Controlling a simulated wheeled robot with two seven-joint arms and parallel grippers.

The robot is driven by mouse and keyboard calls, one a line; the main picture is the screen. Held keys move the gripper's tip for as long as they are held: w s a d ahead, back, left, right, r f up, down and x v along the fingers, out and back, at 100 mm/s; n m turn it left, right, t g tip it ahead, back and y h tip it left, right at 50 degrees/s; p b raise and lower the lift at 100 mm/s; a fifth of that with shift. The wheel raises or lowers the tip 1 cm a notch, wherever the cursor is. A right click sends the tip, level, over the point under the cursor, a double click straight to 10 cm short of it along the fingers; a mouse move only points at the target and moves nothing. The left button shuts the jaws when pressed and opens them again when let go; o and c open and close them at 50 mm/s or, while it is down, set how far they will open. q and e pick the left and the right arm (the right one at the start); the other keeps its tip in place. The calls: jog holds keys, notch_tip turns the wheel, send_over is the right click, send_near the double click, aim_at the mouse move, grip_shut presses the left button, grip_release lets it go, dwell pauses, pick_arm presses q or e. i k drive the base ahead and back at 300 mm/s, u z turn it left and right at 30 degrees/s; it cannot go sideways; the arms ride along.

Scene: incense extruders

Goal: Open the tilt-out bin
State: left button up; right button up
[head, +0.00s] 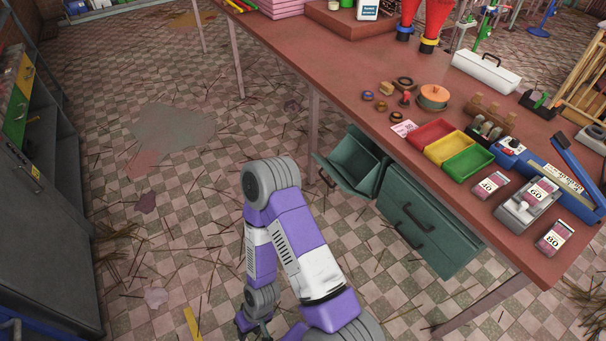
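Under the red-brown table, a dark green bin (343,174) is tilted outward. Its top is open, its inside shows, and a dark handle (326,178) is on its front. To its right hangs a green drawer unit (438,238) with two dark handles, its fronts appearing closed. My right arm rises from the bottom, bends at the elbow and points down. My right gripper (254,328) is low over the floor, left of and well apart from the bin, with its fingers seemingly spread and nothing seen between them. My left gripper is out of view.
The table (340,62) carries red, yellow and green trays (433,133), a white toolbox (486,70) and small labelled boxes (488,184). A table leg (313,118) stands just left of the bin. A dark cabinet (40,240) is at left. Tiled floor between is mostly clear.

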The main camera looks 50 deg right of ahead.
aim_at(352, 165)
jog(key=z, duration=0.5)
jog(key=i, duration=0.85)
jog(key=z, duration=0.8)
